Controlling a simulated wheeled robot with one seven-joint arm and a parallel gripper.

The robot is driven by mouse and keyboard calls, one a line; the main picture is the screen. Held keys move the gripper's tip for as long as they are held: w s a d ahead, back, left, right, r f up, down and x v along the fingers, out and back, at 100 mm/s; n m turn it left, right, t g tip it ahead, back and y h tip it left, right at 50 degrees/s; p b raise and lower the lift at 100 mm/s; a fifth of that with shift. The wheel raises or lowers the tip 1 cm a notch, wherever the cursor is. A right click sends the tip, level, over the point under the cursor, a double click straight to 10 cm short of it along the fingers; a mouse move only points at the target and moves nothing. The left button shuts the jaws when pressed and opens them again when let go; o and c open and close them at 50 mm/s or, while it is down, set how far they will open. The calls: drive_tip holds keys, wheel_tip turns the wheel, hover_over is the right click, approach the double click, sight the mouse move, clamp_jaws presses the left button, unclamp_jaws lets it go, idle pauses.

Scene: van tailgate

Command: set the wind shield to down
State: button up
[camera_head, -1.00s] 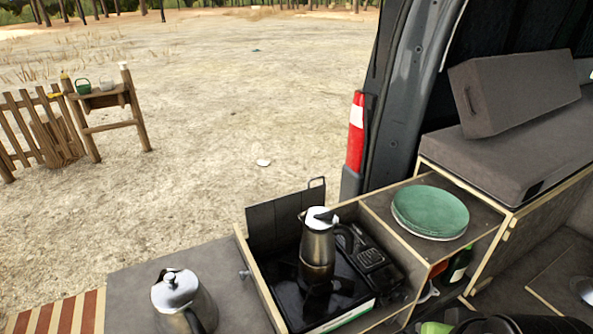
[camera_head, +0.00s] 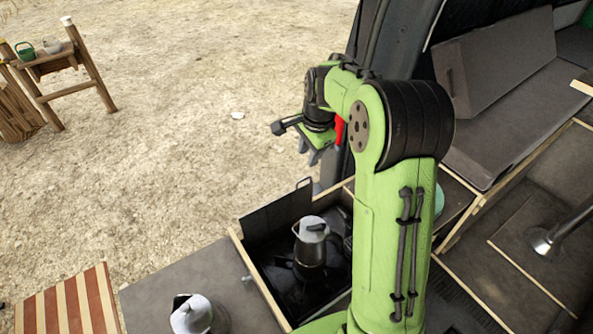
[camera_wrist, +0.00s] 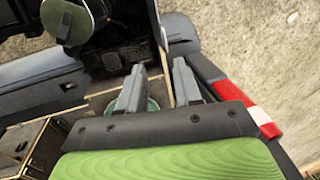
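The wind shield (camera_head: 277,214) is a dark flat panel. It stands upright along the back edge of the stove box, with a small loop at its right end. In front of it, a metal coffee pot (camera_head: 310,245) stands on the black stove (camera_head: 283,277). My gripper (camera_head: 312,152) hangs above and to the right of the shield, apart from it. In the wrist view my gripper (camera_wrist: 158,85) has its two fingers spread with nothing between them. My arm hides the right part of the stove box in the head view.
A second metal pot (camera_head: 192,315) stands on the grey counter, left of the stove. Green plates (camera_head: 439,200) lie on the right, mostly behind my arm. The van's red and white tail light (camera_wrist: 262,120) is near my gripper. Open ground lies behind the shield.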

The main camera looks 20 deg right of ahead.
sight(301, 180)
drive_tip(key=x, duration=0.4)
drive_tip(key=b+x, duration=0.1)
drive_tip(key=x, duration=0.3)
drive_tip(key=b+x, duration=0.1)
drive_tip(key=x, duration=0.3)
drive_tip(key=shift+w+f, duration=0.2)
drive_tip(key=shift+w, duration=0.25)
drive_tip(key=shift+c, duration=0.3)
drive_tip(key=shift+r, duration=0.15)
drive_tip(key=c, duration=0.5)
clamp_jaws()
